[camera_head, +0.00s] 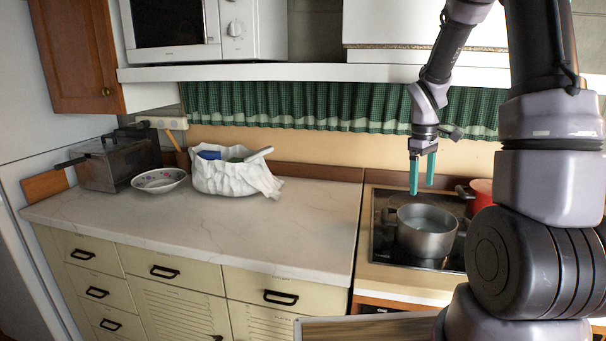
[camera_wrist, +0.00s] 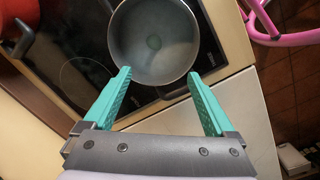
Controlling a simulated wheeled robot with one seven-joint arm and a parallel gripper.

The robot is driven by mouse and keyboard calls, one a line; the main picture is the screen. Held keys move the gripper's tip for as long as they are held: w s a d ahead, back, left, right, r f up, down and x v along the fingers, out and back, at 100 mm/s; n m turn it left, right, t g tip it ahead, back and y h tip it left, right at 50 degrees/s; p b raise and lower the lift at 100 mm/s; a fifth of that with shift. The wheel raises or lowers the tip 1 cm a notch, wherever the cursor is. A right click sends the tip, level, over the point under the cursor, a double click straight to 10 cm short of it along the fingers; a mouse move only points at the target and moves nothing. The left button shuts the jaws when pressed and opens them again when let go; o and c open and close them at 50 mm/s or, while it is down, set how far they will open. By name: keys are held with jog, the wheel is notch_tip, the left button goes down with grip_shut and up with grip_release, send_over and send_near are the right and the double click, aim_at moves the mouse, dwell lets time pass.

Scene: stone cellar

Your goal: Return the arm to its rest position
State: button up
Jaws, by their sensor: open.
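My gripper (camera_head: 422,175) has two teal fingers pointing down, spread apart with nothing between them. It hangs above the steel pot (camera_head: 427,232) on the dark stovetop (camera_head: 384,215). In the wrist view, my gripper (camera_wrist: 160,100) shows both fingers apart, with the pot (camera_wrist: 153,72) beyond them. A small greenish round patch shows inside the pot in that view; I cannot tell what it is. My arm rises from the gripper to the upper right, in front of the right side of the head view.
A red pot (camera_head: 481,193) stands behind the steel pot, partly hidden by my arm. A white shelf (camera_head: 300,73) with a microwave (camera_head: 205,30) runs above. The counter (camera_head: 200,225) holds a toaster (camera_head: 118,165), a bowl (camera_head: 159,180) and a white bag (camera_head: 225,178); its front is clear.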

jog(key=s+a+r+m+t+y, duration=0.1)
jog(key=s+a+r+m+t, duration=0.2)
jog(key=s+r, duration=0.7)
jog(key=s+a+r+m+t+y, duration=0.2)
jog(key=s+a+r+m+t, duration=0.2)
jog(key=s+a+r+m, duration=0.3)
notch_tip(320, 180, up, 6)
jog(key=s+m, duration=0.1)
jog(key=s, duration=0.1)
jog(key=shift+s+a+f, duration=0.25)
jog(key=shift+s+a, duration=0.1)
jog(key=shift+s, duration=0.05)
jog(key=shift+d, duration=0.1)
